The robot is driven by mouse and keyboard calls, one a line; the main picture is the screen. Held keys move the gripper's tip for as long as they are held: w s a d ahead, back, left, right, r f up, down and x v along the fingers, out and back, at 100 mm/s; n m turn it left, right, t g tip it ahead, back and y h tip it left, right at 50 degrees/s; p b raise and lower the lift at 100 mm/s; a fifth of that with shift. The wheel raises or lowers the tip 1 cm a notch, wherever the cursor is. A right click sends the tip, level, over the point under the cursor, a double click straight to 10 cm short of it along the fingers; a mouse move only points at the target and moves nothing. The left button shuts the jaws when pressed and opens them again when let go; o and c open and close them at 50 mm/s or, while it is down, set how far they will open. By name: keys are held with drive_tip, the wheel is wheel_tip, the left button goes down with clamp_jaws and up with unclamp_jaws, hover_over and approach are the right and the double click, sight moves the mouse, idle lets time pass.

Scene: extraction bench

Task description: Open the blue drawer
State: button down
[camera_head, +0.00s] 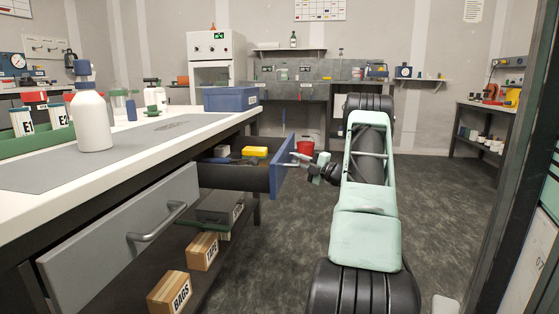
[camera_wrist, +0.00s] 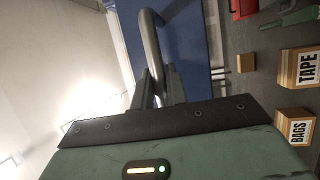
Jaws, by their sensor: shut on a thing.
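The blue drawer (camera_head: 283,165) is at the right end of the white-topped bench and stands pulled out, its blue front clear of the bench. Inside show a yellow box (camera_head: 255,151) and some dark and blue items. My gripper (camera_head: 308,162) is at the drawer's front, shut on its grey bar handle. In the wrist view my two fingers (camera_wrist: 158,88) close around the handle (camera_wrist: 151,48), with the blue drawer front (camera_wrist: 190,50) just behind it.
A grey drawer (camera_head: 125,230) nearer to me is shut. Boxes marked TAPE (camera_head: 203,250) and BAGS (camera_head: 169,291) sit on the shelf below. A white bottle (camera_head: 92,115) and a blue bin (camera_head: 230,98) stand on the bench. A red bucket (camera_head: 305,147) is beyond the drawer.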

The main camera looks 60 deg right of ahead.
drive_tip(key=s+d, duration=0.2)
drive_tip(key=s, duration=0.4)
drive_tip(key=shift+d, duration=0.1)
drive_tip(key=c, duration=1.4)
unclamp_jaws()
drive_tip(key=shift+s, duration=0.1)
drive_tip(key=s+f+p, duration=0.3)
drive_tip(key=s+p, duration=0.1)
drive_tip(key=s, duration=1.3)
drive_tip(key=shift+a+f+p, duration=0.15)
drive_tip(key=shift+a+p, duration=0.2)
drive_tip(key=shift+a, duration=0.1)
